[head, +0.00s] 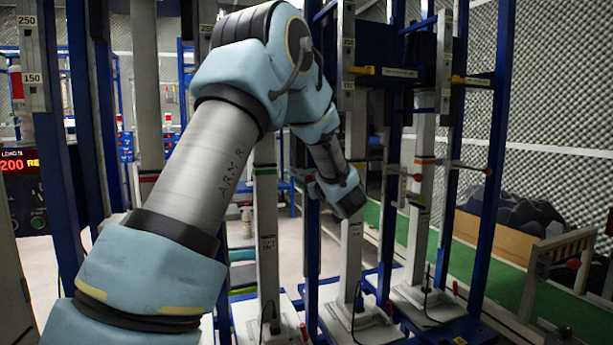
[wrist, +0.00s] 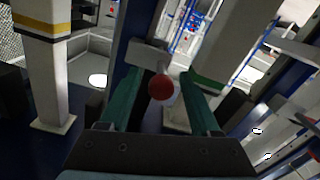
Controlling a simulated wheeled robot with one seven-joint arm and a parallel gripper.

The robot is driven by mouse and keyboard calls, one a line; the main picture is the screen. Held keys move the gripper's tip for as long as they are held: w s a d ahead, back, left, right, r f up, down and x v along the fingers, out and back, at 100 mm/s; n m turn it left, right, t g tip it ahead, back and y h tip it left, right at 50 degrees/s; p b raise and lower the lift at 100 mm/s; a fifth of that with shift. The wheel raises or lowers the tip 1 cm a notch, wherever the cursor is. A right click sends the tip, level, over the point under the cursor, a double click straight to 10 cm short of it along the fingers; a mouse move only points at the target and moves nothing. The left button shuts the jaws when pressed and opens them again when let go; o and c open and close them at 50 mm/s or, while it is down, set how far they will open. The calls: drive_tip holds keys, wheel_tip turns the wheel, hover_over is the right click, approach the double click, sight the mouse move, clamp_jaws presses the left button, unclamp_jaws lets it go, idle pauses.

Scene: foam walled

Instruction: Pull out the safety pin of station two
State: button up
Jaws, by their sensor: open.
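In the wrist view, a red ball knob (wrist: 161,87) sits between the two green fingers of my gripper (wrist: 161,75). The jaws are open, with a gap on both sides of the knob. The pin shaft behind the knob is mostly hidden. A pale post with a green band (wrist: 207,82) stands behind the right finger. In the head view, my gripper (head: 345,194) is at a pale post (head: 351,245) in the blue frame; its fingers and the knob there are hidden. I cannot read a station number.
Two other red-knobbed pins, a left one (head: 418,177) and a right one (head: 488,171), stick out to the right of my gripper. Blue uprights (head: 490,150) stand close around the arm. A dark foam heap (head: 510,212) lies at the right.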

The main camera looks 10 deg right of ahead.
sight(300, 175)
drive_tip(key=shift+w+a, duration=0.2)
drive_tip(key=shift+w, duration=1.05)
drive_tip(key=shift+c, duration=0.4)
clamp_jaws()
